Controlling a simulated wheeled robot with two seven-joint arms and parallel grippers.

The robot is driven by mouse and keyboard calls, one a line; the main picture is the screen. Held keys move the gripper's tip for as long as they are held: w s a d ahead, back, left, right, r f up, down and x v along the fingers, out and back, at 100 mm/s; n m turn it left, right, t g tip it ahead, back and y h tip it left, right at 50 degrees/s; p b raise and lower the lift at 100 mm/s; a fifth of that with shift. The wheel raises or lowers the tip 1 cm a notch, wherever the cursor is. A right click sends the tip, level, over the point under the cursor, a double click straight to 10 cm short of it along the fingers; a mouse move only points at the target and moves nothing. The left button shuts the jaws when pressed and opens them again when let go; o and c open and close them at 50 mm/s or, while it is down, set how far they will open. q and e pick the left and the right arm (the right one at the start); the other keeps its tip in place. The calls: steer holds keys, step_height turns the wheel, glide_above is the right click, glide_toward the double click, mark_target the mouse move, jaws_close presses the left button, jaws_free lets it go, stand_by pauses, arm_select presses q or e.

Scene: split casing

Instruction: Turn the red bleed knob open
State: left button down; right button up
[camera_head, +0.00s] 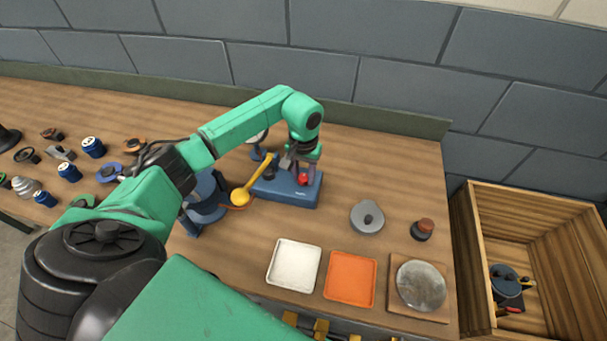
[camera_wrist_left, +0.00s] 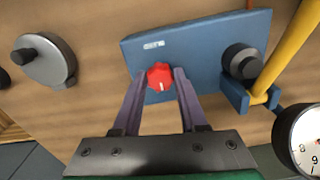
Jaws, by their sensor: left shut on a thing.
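The red bleed knob (camera_wrist_left: 160,77) sits on the blue base block (camera_wrist_left: 195,45). A white mark shows on the knob's face. In the head view the knob (camera_head: 303,179) is at the right part of the blue block (camera_head: 285,191). My left gripper (camera_wrist_left: 160,85) is shut on the knob, with one purple finger on each side of it. In the head view the left gripper (camera_head: 300,172) comes down onto the knob from above. My right gripper is not in view.
A yellow lever (camera_head: 258,178) and a black knob (camera_wrist_left: 242,61) are on the same block. A round gauge (camera_wrist_left: 300,140) stands close by. A grey lidded disc (camera_head: 367,217), white tray (camera_head: 294,265) and orange tray (camera_head: 350,278) lie to the right and front.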

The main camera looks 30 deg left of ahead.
arm_select(q)
steer(key=shift+w+f+n+b, duration=0.1)
steer(key=shift+f+n+b, duration=0.05)
steer(key=shift+n+b, duration=1.25)
steer(key=n+b, duration=0.2)
steer(key=n, duration=0.1)
steer(key=shift+n, duration=0.3)
steer(key=n+b, duration=0.2)
steer(key=n, duration=0.2)
steer(key=shift+b, duration=0.3)
steer(key=n+b, duration=0.1)
steer(key=n, duration=0.4)
steer(key=shift+r, duration=0.2)
steer(key=n+b, duration=0.1)
steer(key=n, duration=0.3)
steer(key=shift+n, duration=0.3)
steer(key=n+b, duration=0.1)
steer(key=n, duration=0.3)
steer(key=shift+w+r+n, duration=0.1)
steer(key=shift+n, duration=0.2)
steer(key=n, duration=0.9)
steer(key=shift+n, duration=0.3)
